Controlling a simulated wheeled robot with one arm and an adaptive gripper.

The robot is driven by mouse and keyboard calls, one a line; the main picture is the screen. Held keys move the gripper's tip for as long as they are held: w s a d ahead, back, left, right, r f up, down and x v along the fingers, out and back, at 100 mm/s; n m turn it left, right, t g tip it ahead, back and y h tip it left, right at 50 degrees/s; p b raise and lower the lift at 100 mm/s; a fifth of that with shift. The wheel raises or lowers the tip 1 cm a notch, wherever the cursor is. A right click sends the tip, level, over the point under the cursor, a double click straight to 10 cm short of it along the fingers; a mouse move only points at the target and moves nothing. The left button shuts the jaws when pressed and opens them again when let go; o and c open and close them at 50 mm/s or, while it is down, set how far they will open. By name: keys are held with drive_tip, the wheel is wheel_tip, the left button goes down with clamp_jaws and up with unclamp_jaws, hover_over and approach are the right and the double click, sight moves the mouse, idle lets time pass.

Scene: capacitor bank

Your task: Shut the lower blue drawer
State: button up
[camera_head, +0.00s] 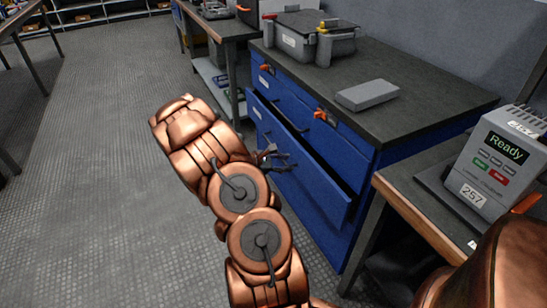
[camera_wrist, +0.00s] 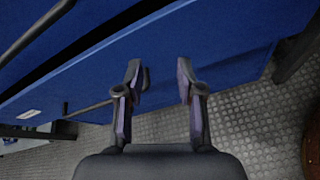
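The lower blue drawer (camera_head: 322,188) of the blue cabinet stands pulled out, with a dark opening behind its front panel. The panel also fills much of the wrist view (camera_wrist: 215,55), with a dark bar handle (camera_wrist: 92,106) along it. My gripper (camera_head: 276,158) is in front of the panel, near its middle. In the wrist view my gripper (camera_wrist: 158,80) has its two fingers apart with nothing held between them. The left finger overlaps the right end of the handle; I cannot tell whether it touches. My arm hides part of the drawer's lower front.
A grey box (camera_head: 367,95) and a grey lidded bin (camera_head: 310,42) sit on the cabinet top. A bench with a "Ready" display device (camera_head: 497,160) stands at the right. The patterned floor (camera_head: 100,130) at the left is clear.

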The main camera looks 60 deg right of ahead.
drive_tip(key=w+d+f+m+t+h+b, duration=0.2)
drive_tip(key=w+d+f+m+h+b, duration=0.25)
drive_tip(key=w, duration=0.25)
drive_tip(key=w+d+f+m+t+h+b, duration=0.1)
drive_tip(key=w+d+f+m+h+b, duration=0.2)
drive_tip(key=w+f+h+b, duration=0.25)
drive_tip(key=shift+m+y, duration=0.25)
drive_tip(key=shift+y, duration=0.55)
drive_tip(key=shift+w+d+r+b, duration=0.15)
drive_tip(key=shift+d+b, duration=0.45)
drive_tip(key=shift+d, duration=1.2)
drive_tip(key=shift+w+d+r+b, duration=0.15)
drive_tip(key=shift+d+b, duration=0.4)
drive_tip(key=shift+d, duration=1.25)
drive_tip(key=shift+s, duration=0.1)
clamp_jaws()
